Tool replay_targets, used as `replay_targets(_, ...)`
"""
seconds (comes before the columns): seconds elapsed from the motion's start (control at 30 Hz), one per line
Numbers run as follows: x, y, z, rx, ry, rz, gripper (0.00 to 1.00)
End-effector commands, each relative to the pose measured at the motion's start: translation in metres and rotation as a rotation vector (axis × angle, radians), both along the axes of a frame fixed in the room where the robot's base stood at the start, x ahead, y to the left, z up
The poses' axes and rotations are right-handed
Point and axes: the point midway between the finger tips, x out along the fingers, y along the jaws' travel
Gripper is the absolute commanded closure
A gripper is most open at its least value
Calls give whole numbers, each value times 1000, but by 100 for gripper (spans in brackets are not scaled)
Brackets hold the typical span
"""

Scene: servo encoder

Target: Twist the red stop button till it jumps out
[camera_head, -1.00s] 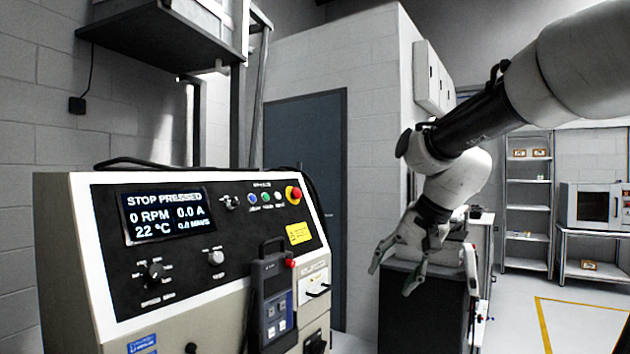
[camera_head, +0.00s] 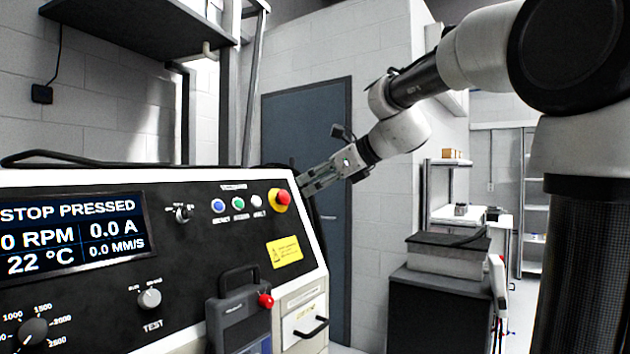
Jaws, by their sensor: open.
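The red stop button (camera_head: 282,197) sits on a yellow base at the upper right of the black control panel (camera_head: 185,245). The display (camera_head: 70,232) reads "STOP PRESSED", 0 RPM, 0.0 A and 22 °C. My gripper (camera_head: 306,183) is just right of the button and slightly above it in the picture, with its fingers pointing left towards the panel. It is open, with nothing between its fingers. It appears apart from the button, though the exact gap in depth cannot be told. The fingers are seen edge-on and partly overlap each other.
A handheld pendant (camera_head: 238,312) with its own red button (camera_head: 265,300) hangs at the panel's lower front. Blue, green and white buttons (camera_head: 238,203) sit left of the stop button. A dark cabinet (camera_head: 440,305) stands at right.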

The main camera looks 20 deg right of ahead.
Motion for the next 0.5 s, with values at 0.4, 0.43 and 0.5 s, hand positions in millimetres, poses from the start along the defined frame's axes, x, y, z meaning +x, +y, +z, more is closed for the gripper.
replay_targets(0.4, 7, 5, -3, 168, 112, -97, 43)
replay_targets(0.43, 9, 7, -4, 168, 113, -96, 43)
replay_targets(0.5, 15, 12, -8, 167, 112, -95, 43)
